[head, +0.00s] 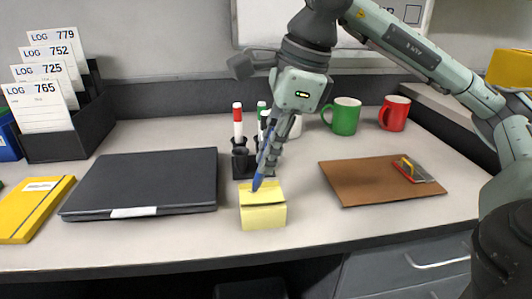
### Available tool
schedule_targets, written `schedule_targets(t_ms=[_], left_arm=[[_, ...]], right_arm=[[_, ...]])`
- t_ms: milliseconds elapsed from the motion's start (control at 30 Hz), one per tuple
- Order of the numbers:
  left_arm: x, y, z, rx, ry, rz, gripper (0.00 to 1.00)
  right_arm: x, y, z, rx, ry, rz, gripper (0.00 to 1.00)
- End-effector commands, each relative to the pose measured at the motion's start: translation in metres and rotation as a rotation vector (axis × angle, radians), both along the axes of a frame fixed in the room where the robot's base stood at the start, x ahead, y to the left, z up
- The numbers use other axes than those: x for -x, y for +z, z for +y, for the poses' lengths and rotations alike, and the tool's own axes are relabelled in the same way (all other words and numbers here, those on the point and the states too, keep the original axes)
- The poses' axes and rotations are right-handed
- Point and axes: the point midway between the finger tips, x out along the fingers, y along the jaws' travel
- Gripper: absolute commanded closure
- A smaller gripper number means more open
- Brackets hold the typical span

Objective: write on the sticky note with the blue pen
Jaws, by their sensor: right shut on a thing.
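A yellow sticky note block (263,217) sits near the front edge of the desk, right of the laptop. My right gripper (267,158) comes down from above and is shut on the blue pen (258,178). The pen is tilted, with its lower end at the back part of the sticky note's top. I cannot tell whether the tip touches the paper or whether there is a mark on it. My left gripper is not in view.
A black pen holder (241,163) with markers stands just behind the note. A closed dark laptop (145,180) lies left, a brown clipboard (362,184) right. Green (345,117) and red (395,113) mugs stand at the back. Bare desk surrounds the note's front and right.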

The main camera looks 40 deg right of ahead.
Motion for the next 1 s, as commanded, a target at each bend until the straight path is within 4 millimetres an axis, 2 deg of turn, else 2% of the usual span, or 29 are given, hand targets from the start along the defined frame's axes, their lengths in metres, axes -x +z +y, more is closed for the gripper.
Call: schedule_targets(t_ms=[1000], left_arm=[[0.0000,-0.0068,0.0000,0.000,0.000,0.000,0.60]], right_arm=[[0.0017,-0.0004,-0.0084,0.001,0.000,0.002,1.00]])
